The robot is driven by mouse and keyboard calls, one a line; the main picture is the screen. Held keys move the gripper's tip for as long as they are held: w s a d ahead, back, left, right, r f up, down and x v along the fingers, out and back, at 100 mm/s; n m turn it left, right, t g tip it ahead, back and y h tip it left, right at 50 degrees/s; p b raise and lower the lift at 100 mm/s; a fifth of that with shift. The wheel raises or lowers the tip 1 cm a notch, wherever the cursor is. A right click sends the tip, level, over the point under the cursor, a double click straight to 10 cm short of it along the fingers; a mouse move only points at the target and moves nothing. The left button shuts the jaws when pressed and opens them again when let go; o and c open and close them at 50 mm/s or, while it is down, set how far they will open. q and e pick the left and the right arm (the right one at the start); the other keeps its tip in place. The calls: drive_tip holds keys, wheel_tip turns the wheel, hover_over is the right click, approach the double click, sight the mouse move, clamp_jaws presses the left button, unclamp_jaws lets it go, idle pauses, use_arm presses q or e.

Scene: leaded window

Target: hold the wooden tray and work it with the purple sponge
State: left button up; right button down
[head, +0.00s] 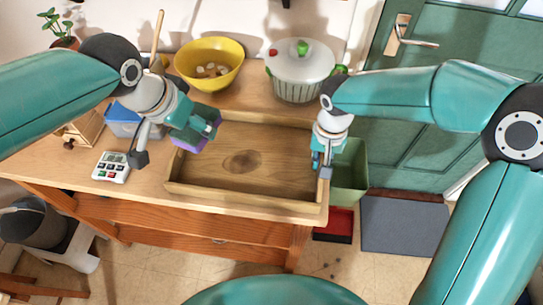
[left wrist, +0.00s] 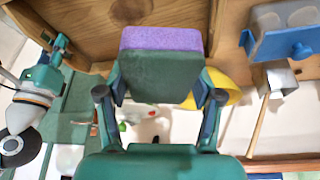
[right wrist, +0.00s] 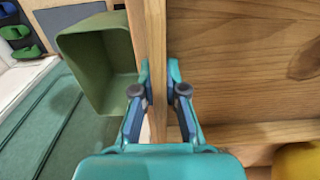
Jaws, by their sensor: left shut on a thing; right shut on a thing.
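The wooden tray (head: 246,199) lies on the wooden table, its open side up, with a dark round mark on its floor. My right gripper (head: 323,163) is shut on the tray's right wall, one finger on each side of it, as the right wrist view (right wrist: 159,80) shows. My left gripper (head: 178,138) is shut on the sponge (head: 190,146), which has a purple layer and a dark green layer. The sponge is at the tray's left end; I cannot tell if it touches the tray. In the left wrist view the purple side (left wrist: 160,38) faces the tray (left wrist: 62,22).
A yellow bowl (head: 209,64) and a white lidded pot (head: 300,75) stand behind the tray. A green bin (head: 350,172) stands off the table's right end.

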idle(0.4)
use_arm(q)
drive_tip(key=shift+m, duration=0.6)
drive_tip(key=shift+w+d+r+m+h, duration=0.15)
drive_tip(key=shift+d+m+h, duration=0.2)
drive_tip(key=shift+m+h, duration=0.2)
drive_tip(key=w+d+f+m+g, duration=0.2)
drive_tip(key=d+m, duration=0.3)
drive_tip(key=m+h, duration=0.1)
drive_tip(key=m, duration=0.1)
hover_over(261, 162)
wheel_tip(261, 162, down, 6)
drive_tip(key=shift+g, duration=0.4)
drive_tip(key=shift+s+a+f, duration=0.1)
drive_tip(key=shift+a+f, duration=0.15)
drive_tip(key=shift+f, duration=1.25)
drive_tip(key=shift+s+a+f, duration=0.1)
drive_tip(key=shift+a+f, duration=0.1)
drive_tip(key=shift+f, duration=1.3)
drive_tip(key=shift+f, duration=0.95)
